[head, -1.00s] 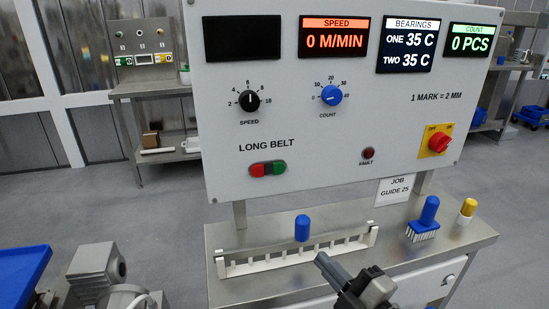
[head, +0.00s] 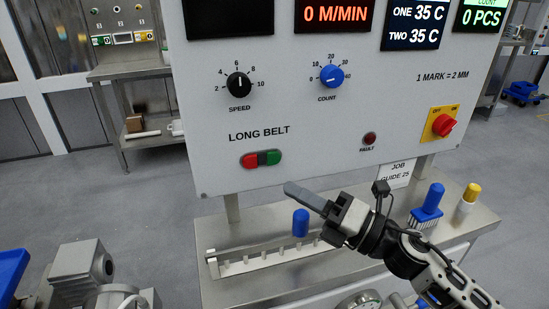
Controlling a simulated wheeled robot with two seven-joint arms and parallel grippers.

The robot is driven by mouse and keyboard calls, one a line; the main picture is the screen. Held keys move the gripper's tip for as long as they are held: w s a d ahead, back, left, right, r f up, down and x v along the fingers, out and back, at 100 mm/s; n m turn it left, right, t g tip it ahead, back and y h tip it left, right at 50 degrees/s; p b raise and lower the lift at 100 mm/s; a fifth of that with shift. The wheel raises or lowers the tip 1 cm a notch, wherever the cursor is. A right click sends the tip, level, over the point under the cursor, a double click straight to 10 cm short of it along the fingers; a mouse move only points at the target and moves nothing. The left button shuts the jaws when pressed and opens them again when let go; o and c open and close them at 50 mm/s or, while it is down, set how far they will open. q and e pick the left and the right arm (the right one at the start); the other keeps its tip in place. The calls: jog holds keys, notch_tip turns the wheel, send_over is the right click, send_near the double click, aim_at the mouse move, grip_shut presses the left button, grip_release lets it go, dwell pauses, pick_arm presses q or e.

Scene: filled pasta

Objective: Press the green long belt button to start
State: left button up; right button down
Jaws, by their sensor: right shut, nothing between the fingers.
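The green long belt button (head: 270,157) is the right half of a red and green pair under the words LONG BELT on the grey control panel (head: 300,130). The red button (head: 250,160) is its left half. My right gripper (head: 288,188) is shut and empty. Its fingertips show just below and right of the green button in the picture, apart from it. How far they are from the panel face is hard to tell. My left gripper is not in view.
A steel bench (head: 245,285) below the panel holds a slotted rail (head: 232,268), a blue cylinder (head: 300,222), a blue brush (head: 428,205) and a yellow-capped bottle (head: 468,198). A speed knob (head: 238,86), count knob (head: 331,77) and red switch (head: 444,125) are on the panel.

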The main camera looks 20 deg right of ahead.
aim_at(274, 158)
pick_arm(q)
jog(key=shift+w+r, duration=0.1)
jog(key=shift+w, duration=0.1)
pick_arm(e)
jog(key=w, duration=0.6)
jog(key=shift+w+a, duration=0.1)
jog(key=shift+w, duration=0.25)
pick_arm(q)
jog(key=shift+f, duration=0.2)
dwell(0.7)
jog(key=shift+b, duration=0.3)
dwell(0.3)
pick_arm(e)
jog(key=shift+w, duration=0.4)
